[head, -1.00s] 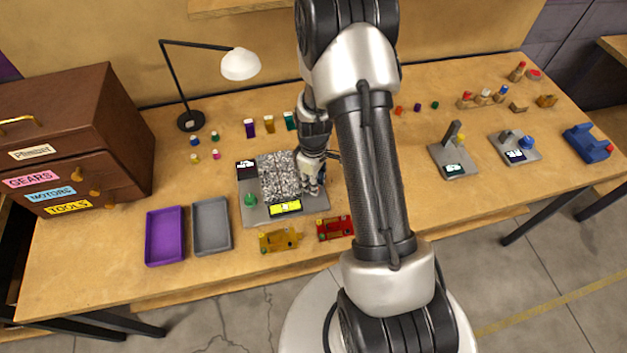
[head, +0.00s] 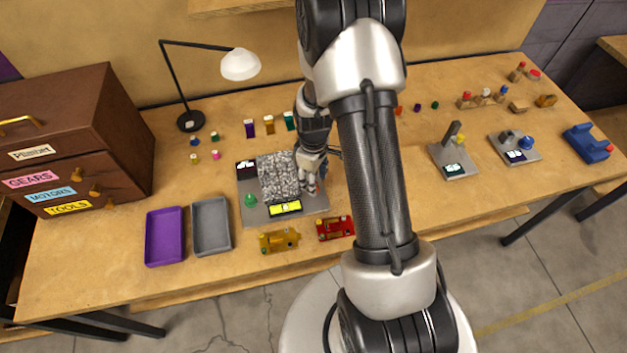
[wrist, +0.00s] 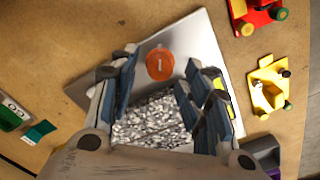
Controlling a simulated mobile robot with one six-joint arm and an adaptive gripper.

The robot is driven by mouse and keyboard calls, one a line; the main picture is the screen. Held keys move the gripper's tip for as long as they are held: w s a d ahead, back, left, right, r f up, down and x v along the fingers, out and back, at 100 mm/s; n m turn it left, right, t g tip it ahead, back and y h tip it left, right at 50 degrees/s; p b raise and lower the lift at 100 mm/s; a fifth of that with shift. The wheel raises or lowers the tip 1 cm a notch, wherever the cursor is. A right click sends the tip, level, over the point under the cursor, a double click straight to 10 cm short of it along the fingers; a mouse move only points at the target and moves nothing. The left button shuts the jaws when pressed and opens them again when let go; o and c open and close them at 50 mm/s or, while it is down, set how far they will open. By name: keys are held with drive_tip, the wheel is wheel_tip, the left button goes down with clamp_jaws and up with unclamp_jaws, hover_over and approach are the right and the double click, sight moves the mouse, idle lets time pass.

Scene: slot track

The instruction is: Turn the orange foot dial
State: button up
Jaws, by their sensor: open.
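The orange dial (wrist: 160,65) is a round knob with a pale mark on top, on a grey metal plate (wrist: 190,38) in the wrist view. My gripper (wrist: 165,68) is open, with one finger on each side of the dial in that view and bare plate showing beside it. I cannot tell whether the fingers touch it. In the head view my gripper (head: 312,188) is over the right part of the same plate (head: 262,216) and hides the dial.
The plate carries a speckled block (head: 278,178), a green knob (head: 250,200) and a yellow display (head: 285,208). A yellow toy car (head: 279,240) and a red toy car (head: 335,228) stand along its front. Purple (head: 165,237) and grey (head: 211,226) trays lie left.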

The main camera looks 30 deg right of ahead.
wheel_tip(320, 180, up, 6)
drive_tip(key=shift+r, duration=0.15)
idle(0.4)
